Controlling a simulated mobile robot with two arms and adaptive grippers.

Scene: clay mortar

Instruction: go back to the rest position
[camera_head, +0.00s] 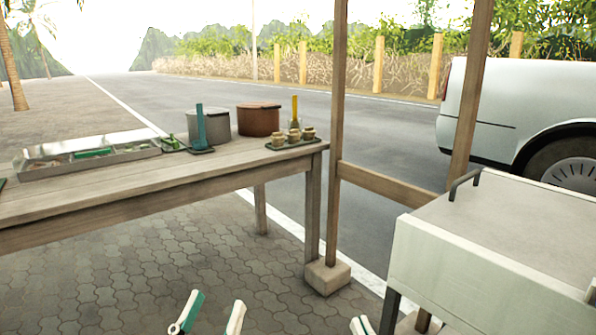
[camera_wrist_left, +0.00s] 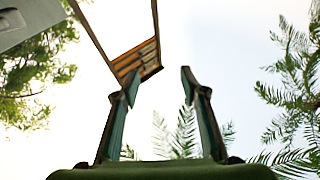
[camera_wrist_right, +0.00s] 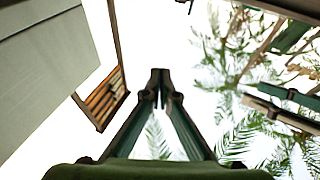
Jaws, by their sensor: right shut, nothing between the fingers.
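My left gripper (camera_head: 212,305) shows at the bottom edge of the head view, fingers apart, over the paving in front of the table. In the left wrist view its fingers (camera_wrist_left: 160,82) are spread with only sky between them. My right gripper (camera_head: 360,325) shows only as a fingertip at the bottom edge of the head view. In the right wrist view its fingertips (camera_wrist_right: 160,82) meet and hold nothing. Both grippers point upward, clear of the table and its objects.
A wooden table (camera_head: 160,181) bears a metal tray (camera_head: 60,172), a grey pot (camera_head: 212,130), a brown pot (camera_head: 258,119) and small cups on a dark tray (camera_head: 293,143). A white box-like unit (camera_head: 500,235) stands right, beside wooden posts (camera_head: 337,120). A white vehicle (camera_head: 520,105) is behind.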

